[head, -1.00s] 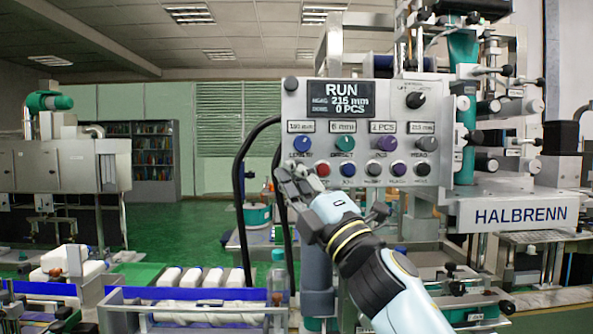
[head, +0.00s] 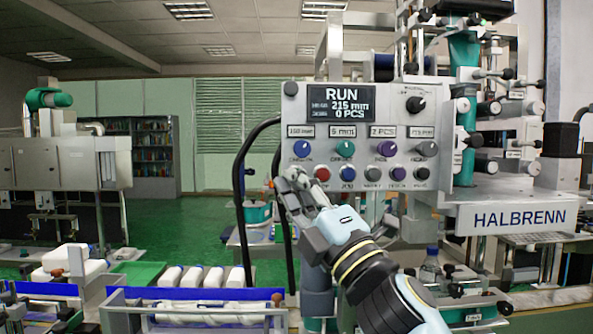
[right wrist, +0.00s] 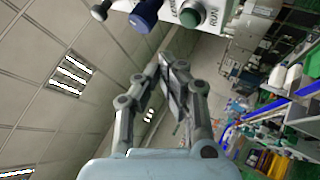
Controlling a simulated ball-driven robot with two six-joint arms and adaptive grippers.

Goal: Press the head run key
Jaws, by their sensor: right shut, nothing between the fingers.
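The control panel (head: 365,115) stands upright in the head view, with a dark display reading RUN, 215 mm, 0 PCS. A green key (right wrist: 191,14) marked RUN shows at the top of the right wrist view. In the head view, my right gripper (head: 288,181) is at the panel's lower left and covers the area left of the red key (head: 322,173). It is shut and empty. In the right wrist view, its fingertips (right wrist: 168,66) are below the green key, with a visible gap in the picture. My left gripper is out of view.
Blue (head: 302,149), green (head: 345,149), purple and grey knobs line the panel above the key row. More small keys sit right of the red one. Black cables (head: 240,180) hang at the panel's left. A conveyor (head: 195,295) with white bottles lies lower left.

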